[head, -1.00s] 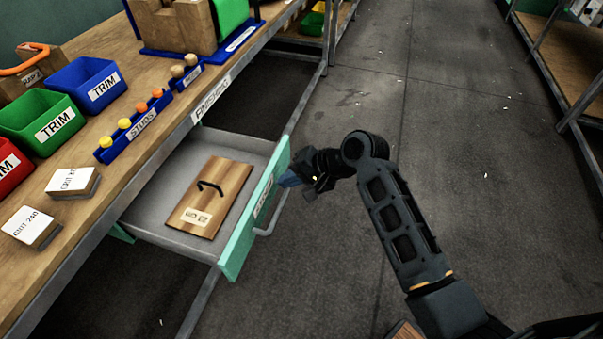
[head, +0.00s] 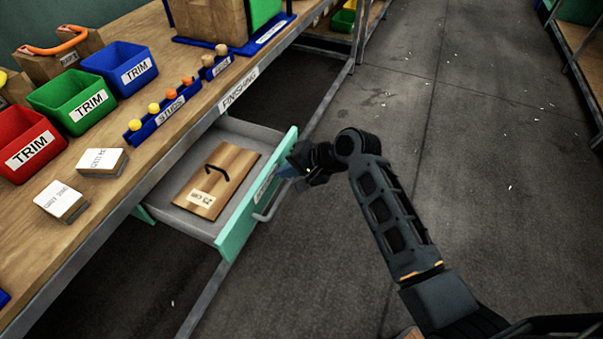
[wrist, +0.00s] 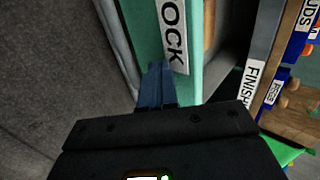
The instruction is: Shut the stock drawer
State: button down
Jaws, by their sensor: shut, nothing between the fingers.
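The stock drawer (head: 236,232) stands partly open under the bench, with a green front and a grey metal handle (head: 268,208). In the wrist view my shut blue fingers (wrist: 155,85) point at the green front (wrist: 210,85), beside the white label (wrist: 173,35) ending in "OCK". They look to be at or touching the front; exact contact is hard to tell. Nothing is held.
The wooden bench (head: 100,215) above carries red, green and blue TRIM bins (head: 120,75), a blue STUDS rack (head: 165,112) and two labelled grit blocks (head: 62,202). The grey floor (head: 480,230) right of the drawer is clear.

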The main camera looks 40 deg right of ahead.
jog(key=w+a+b, duration=0.1)
jog(key=w+a, duration=0.2)
jog(key=w, duration=0.2)
jog(key=w+a+b, duration=0.1)
jog(key=w+a, duration=0.2)
jog(key=w, duration=0.3)
jog(key=w+a+b, duration=0.2)
jog(key=w+a, duration=0.1)
jog(key=w, duration=0.3)
jog(key=shift+a+f, duration=0.1)
jog(key=shift+a, duration=0.3)
jog(key=shift+w+a, duration=0.3)
jog(key=shift+w, duration=0.2)
jog(key=shift+w+a+r, duration=0.1)
jog(key=shift+r, duration=0.1)
jog(key=shift+w+a+r, duration=0.1)
jog(key=shift+r, duration=0.05)
